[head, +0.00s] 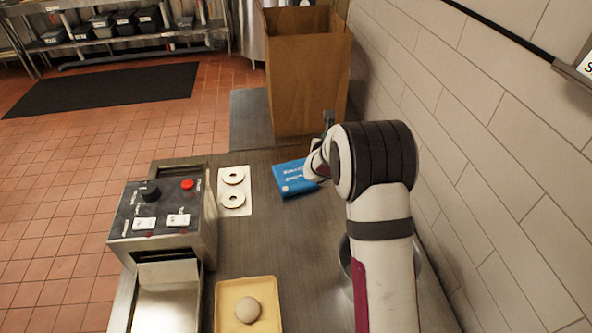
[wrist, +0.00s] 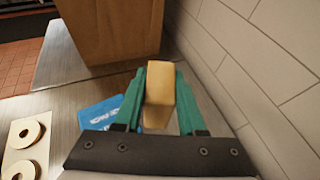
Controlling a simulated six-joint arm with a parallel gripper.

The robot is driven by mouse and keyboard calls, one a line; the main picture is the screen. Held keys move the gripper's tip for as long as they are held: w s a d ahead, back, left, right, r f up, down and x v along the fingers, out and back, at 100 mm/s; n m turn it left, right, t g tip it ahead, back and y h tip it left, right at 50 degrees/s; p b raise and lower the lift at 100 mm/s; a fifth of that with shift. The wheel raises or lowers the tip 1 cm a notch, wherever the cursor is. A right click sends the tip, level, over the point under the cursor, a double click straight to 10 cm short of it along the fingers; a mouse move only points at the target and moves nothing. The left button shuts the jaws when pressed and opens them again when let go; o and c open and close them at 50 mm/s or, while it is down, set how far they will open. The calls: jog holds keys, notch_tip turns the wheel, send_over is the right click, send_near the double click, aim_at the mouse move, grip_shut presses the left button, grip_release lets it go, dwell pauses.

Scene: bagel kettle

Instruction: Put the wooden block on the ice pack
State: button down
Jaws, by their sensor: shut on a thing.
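The wooden block (wrist: 161,95) is between the two green fingers of my gripper (wrist: 160,98) in the wrist view. My gripper is shut on it and holds it up over the counter. The blue ice pack (head: 294,177) lies flat on the counter in the head view, left of my arm's end. In the wrist view the ice pack (wrist: 101,113) is below and to the left of the block, partly hidden by the left finger and gripper body. In the head view my arm hides the block and most of the gripper.
A tall brown paper bag (head: 306,72) stands behind the ice pack. A white board with two rings (head: 234,191) lies left of it. A control box (head: 163,222) and a yellow tray (head: 268,289) with a dough ball (head: 248,309) are nearer. A tiled wall (head: 480,110) bounds the right.

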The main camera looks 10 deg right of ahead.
jog(key=w+a+f, duration=0.2)
jog(key=a+f, duration=0.1)
jog(key=w+a+f, duration=0.1)
jog(key=a+f, duration=0.2)
jog(key=f, duration=0.1)
jog(key=w+a+f, duration=0.2)
jog(key=a+f, duration=0.1)
jog(key=shift+w+a+f, duration=0.1)
jog(key=shift+w+f, duration=0.15)
jog(key=shift+w, duration=0.05)
jog(key=shift+f, duration=0.15)
jog(key=c, duration=0.5)
grip_release()
